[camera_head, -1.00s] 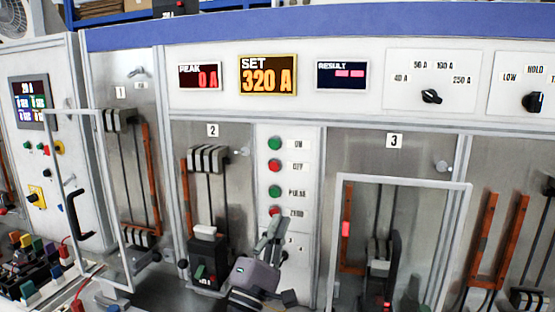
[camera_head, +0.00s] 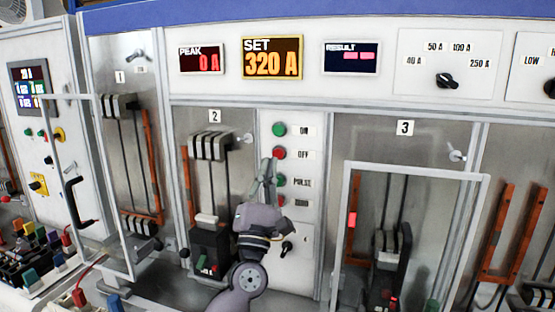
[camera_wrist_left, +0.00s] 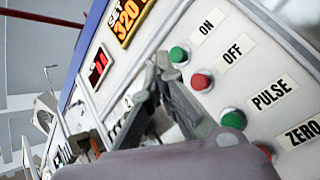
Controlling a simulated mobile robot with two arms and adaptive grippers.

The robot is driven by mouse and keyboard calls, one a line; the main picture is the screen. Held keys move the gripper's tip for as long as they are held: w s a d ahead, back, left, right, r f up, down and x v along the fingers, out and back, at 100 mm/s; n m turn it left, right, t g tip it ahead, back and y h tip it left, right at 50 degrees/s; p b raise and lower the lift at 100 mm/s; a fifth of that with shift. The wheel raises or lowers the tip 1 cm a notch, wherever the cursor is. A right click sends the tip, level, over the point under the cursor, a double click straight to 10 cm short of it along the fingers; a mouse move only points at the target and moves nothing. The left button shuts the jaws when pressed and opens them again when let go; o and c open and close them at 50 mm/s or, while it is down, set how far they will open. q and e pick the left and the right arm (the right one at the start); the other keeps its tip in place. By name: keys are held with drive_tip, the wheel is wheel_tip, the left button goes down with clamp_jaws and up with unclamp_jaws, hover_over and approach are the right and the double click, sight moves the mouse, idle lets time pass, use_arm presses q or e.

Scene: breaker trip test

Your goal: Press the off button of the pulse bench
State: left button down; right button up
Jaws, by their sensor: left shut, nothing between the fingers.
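The pulse bench's button column has a red OFF button (camera_head: 279,153) below a green ON button (camera_head: 279,129). Below them are a green PULSE button (camera_head: 280,180) and a red ZERO button, partly covered by my gripper in the head view. My left gripper (camera_head: 270,164) is shut and empty, its tips pointing up just beside and below the OFF button. In the left wrist view, the gripper tips (camera_wrist_left: 163,65) lie close to the OFF button (camera_wrist_left: 201,81) and the ON button (camera_wrist_left: 179,55). I cannot tell whether they touch. My right gripper is not in view.
A small black knob (camera_head: 287,247) sits below the buttons. Breaker bay 2 (camera_head: 211,150) is to the left, and bay 3 with a framed door (camera_head: 418,170) is to the right. The SET display (camera_head: 272,58) reads 320 A; PEAK (camera_head: 202,60) reads 0 A.

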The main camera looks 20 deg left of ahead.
sight(278, 154)
use_arm(q)
drive_tip(key=w+b, duration=0.3)
drive_tip(key=w, duration=0.3)
drive_tip(key=shift+d+b, duration=0.15)
drive_tip(key=shift+b, duration=0.25)
idle(0.5)
idle(0.5)
drive_tip(key=shift+w+b, duration=0.4)
drive_tip(key=shift+b, duration=0.15)
